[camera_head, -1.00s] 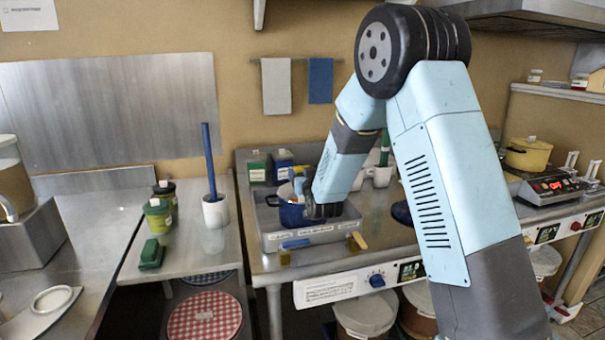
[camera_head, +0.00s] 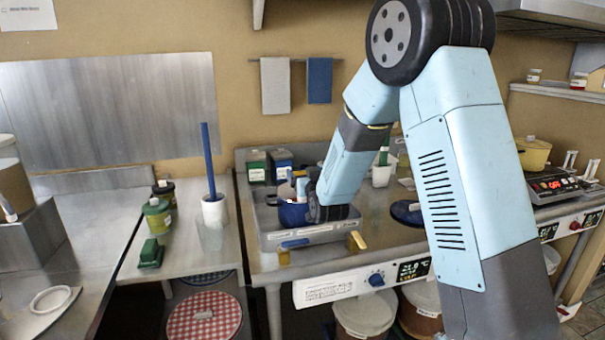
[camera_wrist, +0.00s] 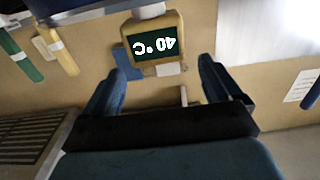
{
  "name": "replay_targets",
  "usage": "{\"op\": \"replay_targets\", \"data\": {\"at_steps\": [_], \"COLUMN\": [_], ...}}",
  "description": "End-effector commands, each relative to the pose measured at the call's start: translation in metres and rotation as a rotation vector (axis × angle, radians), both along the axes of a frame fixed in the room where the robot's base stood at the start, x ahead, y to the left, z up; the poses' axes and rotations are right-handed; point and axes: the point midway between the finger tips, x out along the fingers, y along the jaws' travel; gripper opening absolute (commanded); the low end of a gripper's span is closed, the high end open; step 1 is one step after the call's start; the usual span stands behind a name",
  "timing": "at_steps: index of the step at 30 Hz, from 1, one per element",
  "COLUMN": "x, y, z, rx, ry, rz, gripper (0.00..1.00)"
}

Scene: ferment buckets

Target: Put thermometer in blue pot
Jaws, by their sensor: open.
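The blue pot (camera_head: 291,214) stands on a grey tray on the middle counter. My gripper (camera_head: 313,203) is at the pot's right side, and my wrist hides part of the pot. A small pale upright thing with a yellowish edge (camera_head: 301,188), probably the thermometer, shows above the pot beside my gripper. In the wrist view the thermometer's yellow-framed display (camera_wrist: 155,43) reads 40 °C upside down. It lies beyond and between my two spread fingers (camera_wrist: 162,82), apart from both. The pot is not seen in the wrist view, and the thermometer's lower end is hidden.
The grey tray (camera_head: 310,236) has a blue and a yellow item at its front edge. A dark blue lid (camera_head: 407,212) lies to its right. Green and blue boxes (camera_head: 281,165) stand behind. A white holder (camera_head: 214,210) with a blue rod is on the left counter.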

Motion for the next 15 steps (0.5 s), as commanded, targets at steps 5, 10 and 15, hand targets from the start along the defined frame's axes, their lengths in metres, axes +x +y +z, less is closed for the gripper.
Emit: {"op": "replay_targets", "data": {"at_steps": [5, 10, 15], "x": [-0.035, -0.061, -0.075], "y": [-0.011, -0.018, -0.021], "z": [0.000, 0.000, 0.001], "rx": [0.000, 0.000, 0.000], "ry": [0.000, 0.000, -0.001], "rz": [-0.001, 0.000, 0.000], "gripper": [0.91, 0.91, 0.91]}}
